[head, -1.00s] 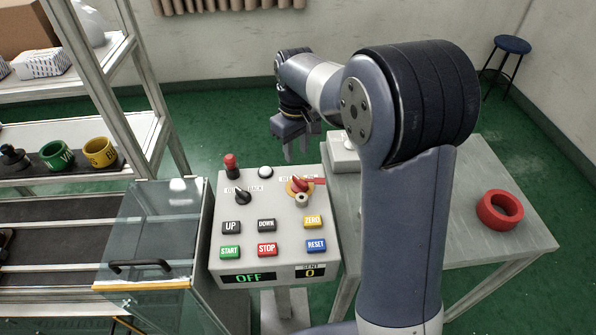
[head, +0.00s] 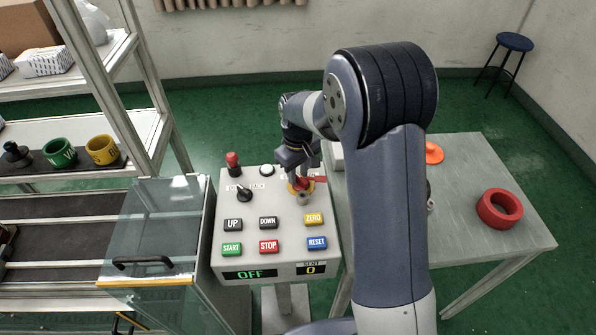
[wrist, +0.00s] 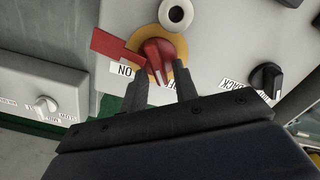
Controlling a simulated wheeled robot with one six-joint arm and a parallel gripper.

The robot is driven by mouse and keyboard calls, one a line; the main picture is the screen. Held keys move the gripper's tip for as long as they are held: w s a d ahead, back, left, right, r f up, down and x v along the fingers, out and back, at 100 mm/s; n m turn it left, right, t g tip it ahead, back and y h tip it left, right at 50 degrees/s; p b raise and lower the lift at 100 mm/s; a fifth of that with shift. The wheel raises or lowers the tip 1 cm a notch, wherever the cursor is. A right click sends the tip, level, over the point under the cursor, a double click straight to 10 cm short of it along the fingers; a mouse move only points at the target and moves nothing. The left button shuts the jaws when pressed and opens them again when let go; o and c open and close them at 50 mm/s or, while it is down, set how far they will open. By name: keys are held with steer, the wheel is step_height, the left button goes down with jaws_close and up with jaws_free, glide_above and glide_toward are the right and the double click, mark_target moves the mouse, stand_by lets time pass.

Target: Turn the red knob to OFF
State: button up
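The red knob (wrist: 156,58) sits on a yellow round plate (wrist: 178,75) on the grey control panel (head: 290,266). In the wrist view a red flag-like tab (wrist: 112,46) sticks out beside it, and an ON label (wrist: 124,69) is below the tab. The OFF label is mostly hidden by a finger. My gripper (wrist: 165,85) is open, with its two fingers reaching to either side of the knob's near end; I cannot tell whether they touch it. In the head view my gripper (head: 297,176) is over the knob at the panel's upper right and hides most of it.
A black selector (head: 243,193) and a red-topped lever (head: 233,162) stand left of the knob. Several push buttons lie below it. A glass guard (head: 150,235) stands left of the panel. The table at right carries a red ring (head: 499,209) and an orange piece (head: 433,153).

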mark_target(298, 176)
jaws_close()
steer(key=shift+s+n+b, duration=0.1)
steer(key=shift+n+b, duration=0.2)
steer(key=shift+n, duration=0.7)
steer(key=shift+o, duration=0.8)
jaws_free()
step_height(298, 176, up, 11)
steer(key=shift+b, duration=0.45)
